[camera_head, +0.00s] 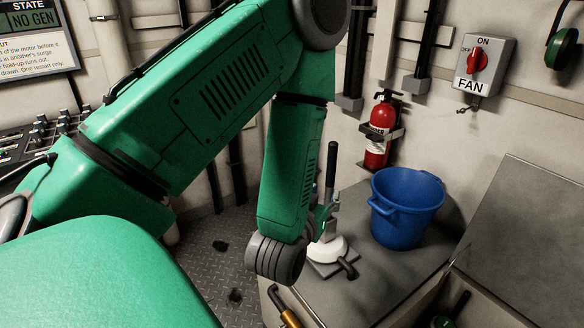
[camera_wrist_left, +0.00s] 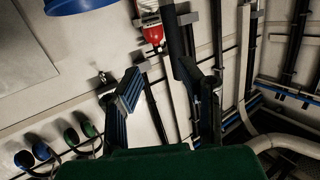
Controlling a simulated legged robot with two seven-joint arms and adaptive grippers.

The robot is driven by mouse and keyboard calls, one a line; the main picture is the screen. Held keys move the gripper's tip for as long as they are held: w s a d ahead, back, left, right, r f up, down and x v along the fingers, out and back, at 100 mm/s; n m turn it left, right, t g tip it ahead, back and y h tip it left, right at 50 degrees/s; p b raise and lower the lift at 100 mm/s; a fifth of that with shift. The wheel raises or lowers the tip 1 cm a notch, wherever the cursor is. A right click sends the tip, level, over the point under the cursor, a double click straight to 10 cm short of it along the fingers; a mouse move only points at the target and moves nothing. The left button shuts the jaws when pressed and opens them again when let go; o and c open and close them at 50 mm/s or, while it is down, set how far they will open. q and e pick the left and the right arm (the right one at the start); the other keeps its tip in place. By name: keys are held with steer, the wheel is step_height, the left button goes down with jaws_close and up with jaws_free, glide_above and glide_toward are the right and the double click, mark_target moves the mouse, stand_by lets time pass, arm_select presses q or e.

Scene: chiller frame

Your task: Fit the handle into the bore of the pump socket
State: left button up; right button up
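The pump (camera_head: 328,250) has a round white base on a dark plate on the grey bench top. The handle, a bar with a black grip (camera_head: 331,160), stands almost upright above it. My wrist hides part of its lower end, so I cannot tell whether it sits in the socket bore. My left gripper (camera_head: 322,218) is low beside the bar, mostly hidden behind my green forearm. In the left wrist view the left gripper's fingers (camera_wrist_left: 165,95) are wide apart, with the dark bar (camera_wrist_left: 177,40) nearer the right finger. My right gripper is not in view.
A blue bucket (camera_head: 405,207) stands on the bench right of the pump. A red fire extinguisher (camera_head: 377,135) and a fan switch box (camera_head: 484,65) are on the wall behind. A brass-coloured rod (camera_head: 290,318) is at the front edge. An open bin (camera_head: 470,290) is at lower right.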

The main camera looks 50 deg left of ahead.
arm_select(q)
steer(key=s+d+f+m+g+h, duration=0.1)
steer(key=s+d+f+g+h, duration=0.1)
steer(key=f, duration=0.4)
steer(key=s+d+f+m+g+h, duration=0.1)
steer(key=s+d+f+g+h, duration=0.15)
steer(key=f, duration=0.45)
steer(key=s+d+f+m+g+h, duration=0.1)
steer(key=s+d+f+g, duration=0.2)
steer(key=s+f, duration=0.3)
steer(key=s+d+f+m+g+h, duration=0.1)
steer(key=s+f+g, duration=0.5)
steer(key=s, duration=0.6)
steer(key=shift+d+f+m+h, duration=0.35)
steer(key=shift+d+m, duration=0.45)
steer(key=shift+d, duration=0.2)
